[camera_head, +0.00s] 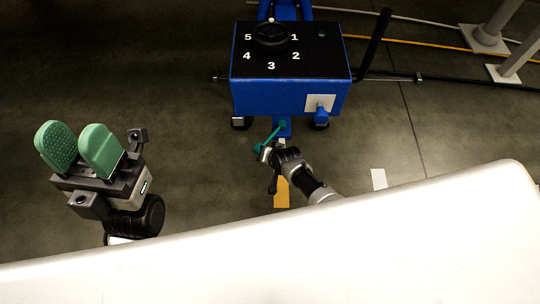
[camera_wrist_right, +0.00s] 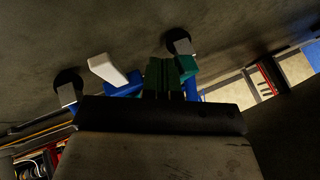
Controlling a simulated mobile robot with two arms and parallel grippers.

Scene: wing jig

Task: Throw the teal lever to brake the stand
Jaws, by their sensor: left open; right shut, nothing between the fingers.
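The teal lever (camera_head: 270,137) slants down and left from beneath the blue stand (camera_head: 290,98) in the head view. In the right wrist view, a teal piece, apparently the lever (camera_wrist_right: 187,66), shows just right of my right gripper's fingertips. My right gripper (camera_wrist_right: 163,76) is shut and empty, with its green fingers together; whether it touches the lever is unclear. In the head view my right wrist is close by the lever's lower end, and its fingers are hard to make out. My left gripper (camera_head: 80,148) is open and empty, far left of the stand.
The stand's top has a black dial (camera_head: 271,34) with numbers 1 to 5. Casters (camera_wrist_right: 178,42) stand on the floor. A white piece (camera_wrist_right: 108,70) shows left of my right fingers. A pale body edge crosses the bottom. Cables (camera_head: 440,40) and grey posts (camera_head: 490,38) are at right.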

